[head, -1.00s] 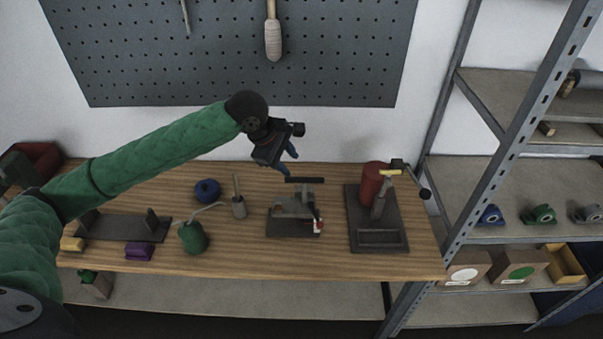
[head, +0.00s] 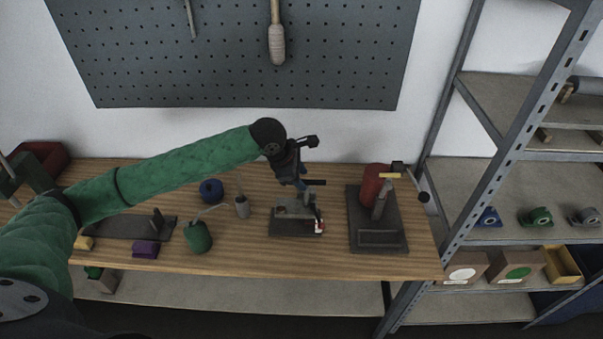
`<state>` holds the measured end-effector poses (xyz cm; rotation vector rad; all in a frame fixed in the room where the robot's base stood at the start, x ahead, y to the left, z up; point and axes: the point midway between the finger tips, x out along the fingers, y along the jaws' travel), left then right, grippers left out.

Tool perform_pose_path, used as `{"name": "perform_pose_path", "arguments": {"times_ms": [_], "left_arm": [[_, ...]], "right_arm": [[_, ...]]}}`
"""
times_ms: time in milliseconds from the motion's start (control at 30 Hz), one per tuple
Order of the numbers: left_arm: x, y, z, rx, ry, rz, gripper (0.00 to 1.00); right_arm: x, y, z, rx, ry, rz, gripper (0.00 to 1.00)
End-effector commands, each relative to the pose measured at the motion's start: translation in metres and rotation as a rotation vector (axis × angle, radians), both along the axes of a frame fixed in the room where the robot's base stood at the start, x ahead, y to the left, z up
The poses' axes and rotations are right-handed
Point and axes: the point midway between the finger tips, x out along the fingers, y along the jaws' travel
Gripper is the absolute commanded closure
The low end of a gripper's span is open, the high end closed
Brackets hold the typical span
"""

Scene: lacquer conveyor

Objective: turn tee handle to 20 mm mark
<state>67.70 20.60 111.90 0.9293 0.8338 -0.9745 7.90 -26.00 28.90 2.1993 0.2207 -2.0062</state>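The tee handle (head: 316,182) is a dark bar on top of a small grey metal fixture (head: 290,228) on the wooden bench. A red and white piece sits at the fixture's right front corner. My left gripper (head: 301,186) reaches in from the left and points down at the handle. Its blue fingertips are at the handle's left part and hide it. Whether they grip, touch or only stand in front of the bar is too small to tell. The 20 mm mark cannot be made out. My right gripper does not show.
A press-like stand with a red cylinder (head: 373,184) stands to the right. A purple block (head: 146,249) lies near the front edge. A metal shelf (head: 480,170) bounds the right.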

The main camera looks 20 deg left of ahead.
Motion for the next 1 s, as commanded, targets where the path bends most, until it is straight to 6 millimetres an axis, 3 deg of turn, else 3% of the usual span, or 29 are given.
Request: {"name": "perform_pose_path", "arguments": {"times_ms": [400, 600, 1000], "left_arm": [[0.0026, -0.0025, -0.0085, 0.000, -0.001, -0.001, 0.62], [0.0025, -0.0025, -0.0083, 0.000, -0.001, -0.001, 1.00], [0.0033, -0.0016, -0.0085, 0.001, 0.000, -0.054, 1.00]], "right_arm": [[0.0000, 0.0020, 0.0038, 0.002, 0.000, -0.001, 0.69], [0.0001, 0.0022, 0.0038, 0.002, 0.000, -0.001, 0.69], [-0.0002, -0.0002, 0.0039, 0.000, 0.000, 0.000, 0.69]]}}
